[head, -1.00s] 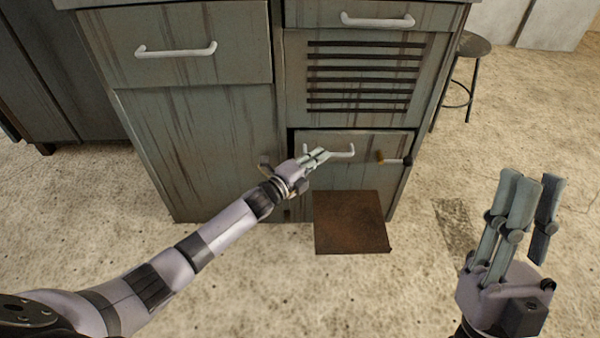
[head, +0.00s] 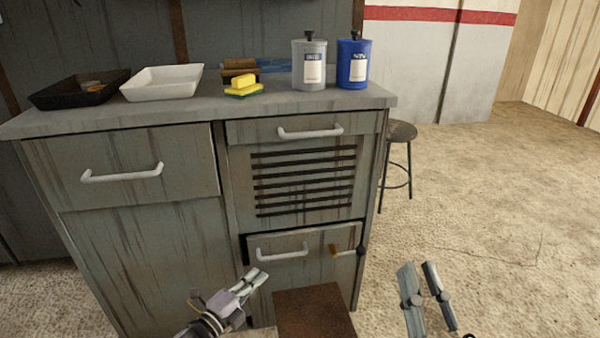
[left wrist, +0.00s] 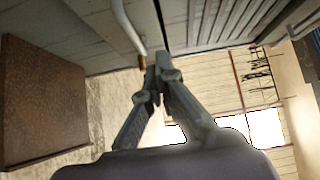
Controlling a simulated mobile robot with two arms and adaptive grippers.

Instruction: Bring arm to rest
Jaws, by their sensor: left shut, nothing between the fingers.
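My left gripper (head: 262,274) is in front of the cabinet's lower right panel, below and left of its white handle (head: 290,252). Its fingers are together with nothing between them; in the left wrist view the closed fingertips (left wrist: 156,66) show close to the white handle (left wrist: 128,25) in the picture. My right gripper (head: 419,267) is at the lower right, over the floor. Its fingers stand apart and hold nothing; its base is cut off by the frame edge.
The lower panel has a dark-and-brass latch (head: 346,251). A rusty brown block (head: 312,314) stands low in front. The countertop (head: 200,114) holds trays, a sponge and two canisters. A stool (head: 400,132) stands right of the cabinet. Floor at right is clear.

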